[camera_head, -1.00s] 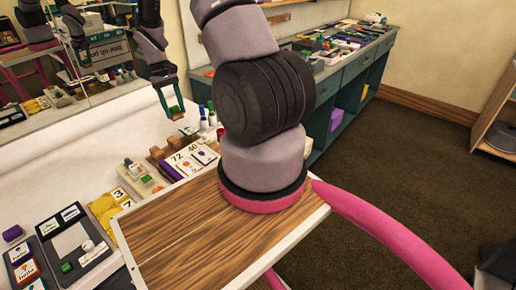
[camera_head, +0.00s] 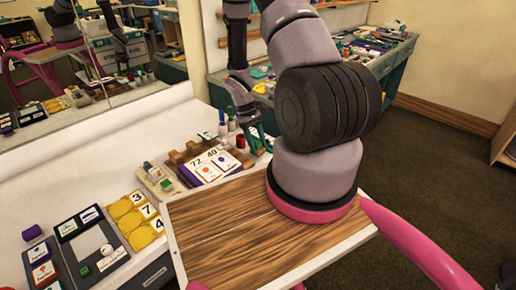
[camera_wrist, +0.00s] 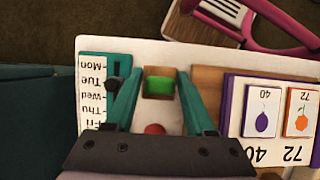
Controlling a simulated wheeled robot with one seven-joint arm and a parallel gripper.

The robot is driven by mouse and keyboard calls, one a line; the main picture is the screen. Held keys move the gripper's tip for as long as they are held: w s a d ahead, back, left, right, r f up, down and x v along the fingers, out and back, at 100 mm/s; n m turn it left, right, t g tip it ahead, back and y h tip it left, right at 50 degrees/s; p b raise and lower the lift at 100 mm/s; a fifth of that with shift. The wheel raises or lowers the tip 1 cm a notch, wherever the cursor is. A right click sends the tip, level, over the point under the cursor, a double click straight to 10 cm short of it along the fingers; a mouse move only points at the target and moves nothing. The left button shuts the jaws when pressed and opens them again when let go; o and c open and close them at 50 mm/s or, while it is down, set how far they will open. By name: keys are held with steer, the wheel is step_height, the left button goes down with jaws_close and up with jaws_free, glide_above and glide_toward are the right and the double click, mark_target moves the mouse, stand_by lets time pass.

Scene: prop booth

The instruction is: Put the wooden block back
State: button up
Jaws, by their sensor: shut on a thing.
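My gripper (camera_head: 262,140) is above the back right part of the white table in the head view, beside small bottles. In the wrist view, its two teal fingers (camera_wrist: 160,84) are shut on the wooden block (camera_wrist: 157,79), a small tan piece at the fingertips. A bright green part shows directly below it in the picture; I cannot tell whether it belongs to the block. The block is too small to make out clearly in the head view. A notched wooden rack (camera_head: 188,155) stands left of the gripper, behind a purple-edged card board (camera_head: 212,167).
A red-topped bottle (camera_head: 241,142) is near the gripper. A weekday card (camera_wrist: 93,90) lies left of the fingers in the wrist view. Yellow number cards (camera_head: 139,217) and a grey tray (camera_head: 92,248) lie at left. A wood-topped surface (camera_head: 225,222) is in front. A mirror (camera_head: 95,55) stands behind.

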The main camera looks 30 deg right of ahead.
steer(key=shift+f, duration=0.75)
steer(key=shift+f, duration=0.1)
steer(key=o, duration=0.9)
